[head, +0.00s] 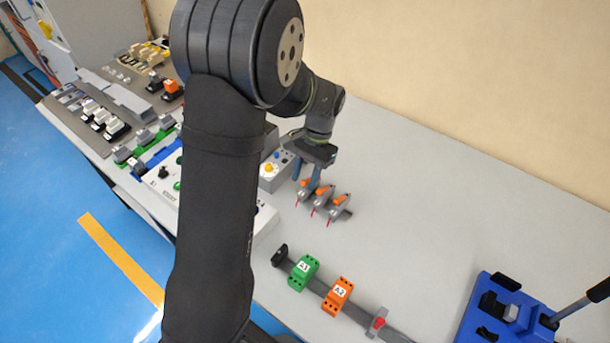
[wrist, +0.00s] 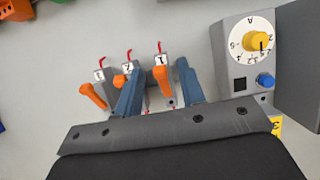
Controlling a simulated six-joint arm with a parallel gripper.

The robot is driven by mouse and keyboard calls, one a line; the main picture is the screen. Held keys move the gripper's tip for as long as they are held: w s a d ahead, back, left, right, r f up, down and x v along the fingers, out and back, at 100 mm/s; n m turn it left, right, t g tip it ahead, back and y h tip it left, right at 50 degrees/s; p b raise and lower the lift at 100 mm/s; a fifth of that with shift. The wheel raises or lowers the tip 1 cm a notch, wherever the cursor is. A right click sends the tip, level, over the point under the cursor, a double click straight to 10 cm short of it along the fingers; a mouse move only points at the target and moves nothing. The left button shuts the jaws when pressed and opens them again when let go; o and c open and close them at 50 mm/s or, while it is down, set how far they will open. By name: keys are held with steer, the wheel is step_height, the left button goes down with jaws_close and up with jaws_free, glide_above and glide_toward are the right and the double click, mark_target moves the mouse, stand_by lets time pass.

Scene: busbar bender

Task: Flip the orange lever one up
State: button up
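Three grey lever units with orange handles stand in a row, with labels upside down in the wrist view. The orange lever one (wrist: 162,82), labelled 1, is the rightmost there; in the head view the leftmost orange lever (head: 306,184) appears to be it. Lever two (wrist: 120,81) and lever three (wrist: 93,96) are to its left in the wrist view. My gripper (wrist: 160,68) is open, its blue fingers on either side of lever one, with lever two just outside the left finger. In the head view my gripper (head: 307,168) is just above the row. Contact cannot be told.
A grey box with a yellow dial (wrist: 258,41) and blue button stands close to the right finger in the wrist view. A rail with a green block (head: 303,272) and an orange block (head: 337,296) lies nearer. A blue bender (head: 505,312) is at right. The table (head: 430,200) between is clear.

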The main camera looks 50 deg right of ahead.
steer(key=shift+f, duration=0.15)
steer(key=shift+c, duration=0.5)
jaws_close()
steer(key=shift+d+r+y, duration=0.2)
steer(key=shift+d+y, duration=0.2)
steer(key=shift+y, duration=0.65)
steer(key=shift+d+r+y, duration=0.15)
steer(key=shift+d+y, duration=0.3)
steer(key=shift+y, duration=0.55)
steer(key=shift+d+r+y, duration=0.2)
steer(key=shift+d+y, duration=0.2)
steer(key=shift+y, duration=0.65)
